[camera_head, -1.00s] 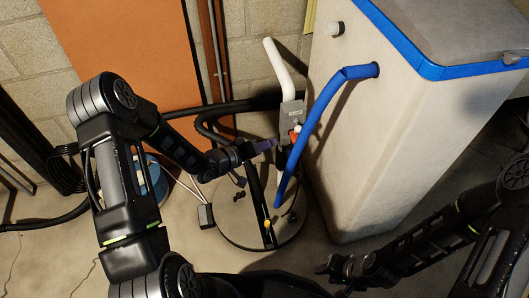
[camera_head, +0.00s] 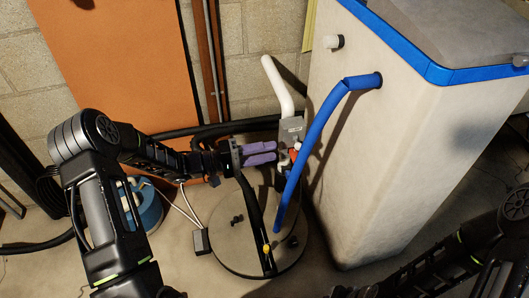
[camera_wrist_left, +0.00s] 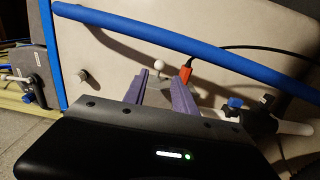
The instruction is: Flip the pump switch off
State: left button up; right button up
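A grey box with a small label (camera_head: 291,127) stands upright below the white pipe. An orange-red part (camera_head: 293,155) and a small white knob (camera_head: 298,145) show on or beside it; I cannot tell which is the pump switch. In the left wrist view a white ball-ended knob (camera_wrist_left: 158,64) and an orange-red plug-like part (camera_wrist_left: 185,73) show beyond the fingers. My left gripper (camera_head: 275,153) has purple fingers pointing right at the box, close to it. In the left wrist view its fingers (camera_wrist_left: 160,78) are apart with nothing between them. My right gripper is mostly cut off at the bottom edge.
A blue hose (camera_head: 316,130) passes just right of the box into the large pale tank (camera_head: 385,165). A white pipe (camera_head: 277,84) rises above the box. A round lid (camera_head: 228,250) lies below. An orange panel (camera_head: 110,65) stands behind my left arm.

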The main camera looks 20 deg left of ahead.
pick_arm(q)
jog(key=b+x, duration=0.1)
jog(key=x, duration=0.6)
jog(key=shift+w+d+b, duration=0.15)
jog(key=shift+d+b, duration=0.05)
jog(key=shift+b, duration=0.1)
grip_shut()
jog(key=m, duration=0.2)
jog(key=f+m, duration=0.1)
jog(key=m, duration=0.1)
jog(key=shift+w+f, duration=0.1)
jog(key=shift+o, duration=1.5)
grip_release()
jog(key=shift+a, duration=0.15)
jog(key=p+v, duration=0.2)
jog(key=v, duration=0.5)
jog(key=shift+s+a, duration=0.25)
jog(key=shift+s, duration=0.05)
